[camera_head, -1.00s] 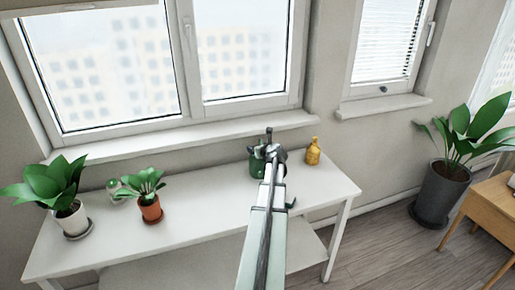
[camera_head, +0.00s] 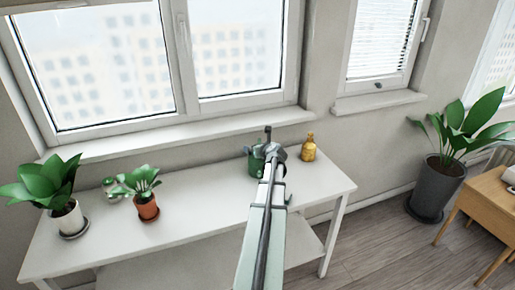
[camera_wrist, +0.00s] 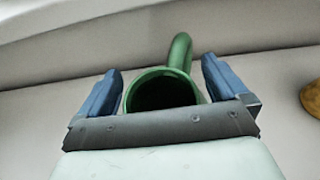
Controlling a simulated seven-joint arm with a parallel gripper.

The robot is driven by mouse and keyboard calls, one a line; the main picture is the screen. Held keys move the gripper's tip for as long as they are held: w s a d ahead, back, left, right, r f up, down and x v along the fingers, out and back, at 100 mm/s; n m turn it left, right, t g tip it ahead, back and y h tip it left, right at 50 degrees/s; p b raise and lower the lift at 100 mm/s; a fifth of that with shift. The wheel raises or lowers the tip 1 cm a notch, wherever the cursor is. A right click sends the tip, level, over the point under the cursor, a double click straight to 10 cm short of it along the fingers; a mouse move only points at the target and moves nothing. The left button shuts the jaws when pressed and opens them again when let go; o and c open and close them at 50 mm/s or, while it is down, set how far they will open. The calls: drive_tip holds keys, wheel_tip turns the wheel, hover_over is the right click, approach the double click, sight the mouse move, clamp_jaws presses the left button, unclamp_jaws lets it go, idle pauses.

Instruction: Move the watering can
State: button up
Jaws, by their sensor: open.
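The green watering can (camera_head: 256,163) stands on the white table near its right end, below the window sill. My arm reaches over the table and partly hides it in the head view. In the wrist view, the can's round green rim (camera_wrist: 160,78) and its dark opening show between the two blue fingers, with a curved green tube rising behind on the right. My gripper (camera_wrist: 160,82) is open, one finger on each side of the can. A gap shows at the right finger; whether either finger touches the can cannot be told.
A yellow bottle (camera_head: 309,148) stands right of the can; its edge also shows in the wrist view (camera_wrist: 312,98). Two potted plants (camera_head: 66,218) (camera_head: 147,206) and a small green-and-silver item (camera_head: 111,188) stand at the table's left. The middle of the white table (camera_head: 195,205) is clear.

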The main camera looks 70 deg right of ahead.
drive_tip(key=v, duration=1.4)
drive_tip(key=shift+w+d, duration=0.1)
idle(0.3)
